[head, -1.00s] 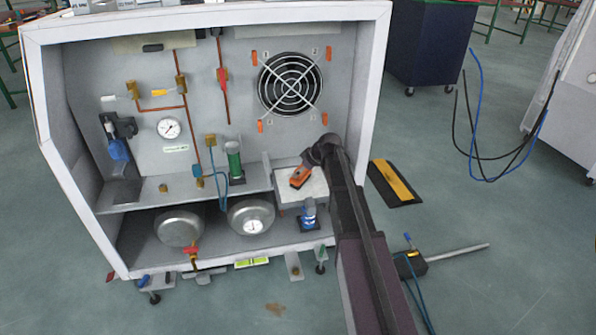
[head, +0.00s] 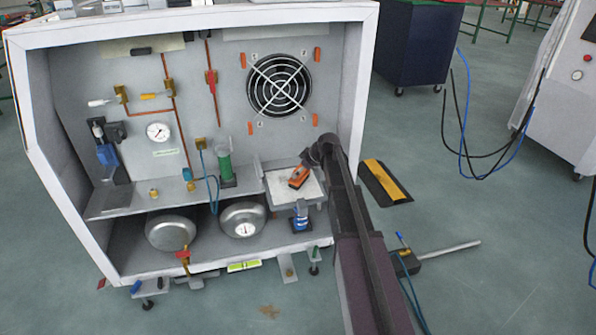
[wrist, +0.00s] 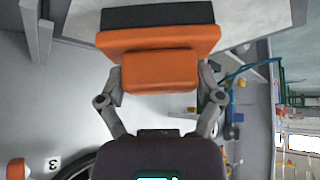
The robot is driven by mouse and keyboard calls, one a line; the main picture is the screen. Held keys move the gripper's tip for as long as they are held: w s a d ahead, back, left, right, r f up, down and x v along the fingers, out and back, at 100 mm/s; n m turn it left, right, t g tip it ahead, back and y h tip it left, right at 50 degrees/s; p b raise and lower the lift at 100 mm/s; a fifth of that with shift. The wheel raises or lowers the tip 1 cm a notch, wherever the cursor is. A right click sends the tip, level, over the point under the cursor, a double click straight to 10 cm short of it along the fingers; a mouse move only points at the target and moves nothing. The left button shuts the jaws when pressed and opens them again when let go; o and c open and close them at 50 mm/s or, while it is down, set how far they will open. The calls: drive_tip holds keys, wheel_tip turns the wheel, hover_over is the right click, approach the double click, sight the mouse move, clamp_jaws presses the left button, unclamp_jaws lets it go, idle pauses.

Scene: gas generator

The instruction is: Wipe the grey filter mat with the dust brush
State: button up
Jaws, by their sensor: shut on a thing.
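The dust brush (head: 298,177) has an orange body, and its dark bristle block (wrist: 158,16) shows in the wrist view. My gripper (wrist: 160,78) is shut on the brush's orange grip, one finger on each side. The pale grey filter mat (head: 312,190) lies on a small shelf at the right inside the white cabinet. The brush is over the mat in the head view. I cannot tell whether the bristles touch it. My arm comes in from the lower right and hides part of the mat's right side.
The cabinet's right wall (head: 352,75) stands close to my arm. A fan grille (head: 280,85) is on the back panel above the mat. A green cylinder (head: 224,166) stands left of the mat, and a blue-and-white part (head: 300,215) stands below it.

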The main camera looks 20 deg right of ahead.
drive_tip(key=shift+d, duration=1.45)
drive_tip(key=shift+w, duration=0.1)
drive_tip(key=shift+w+r, duration=0.1)
drive_tip(key=shift+w, duration=0.55)
drive_tip(key=shift+a, duration=0.1)
drive_tip(key=shift+s+a, duration=0.1)
drive_tip(key=shift+a, duration=1.65)
drive_tip(key=shift+a, duration=0.1)
drive_tip(key=shift+a, duration=1.65)
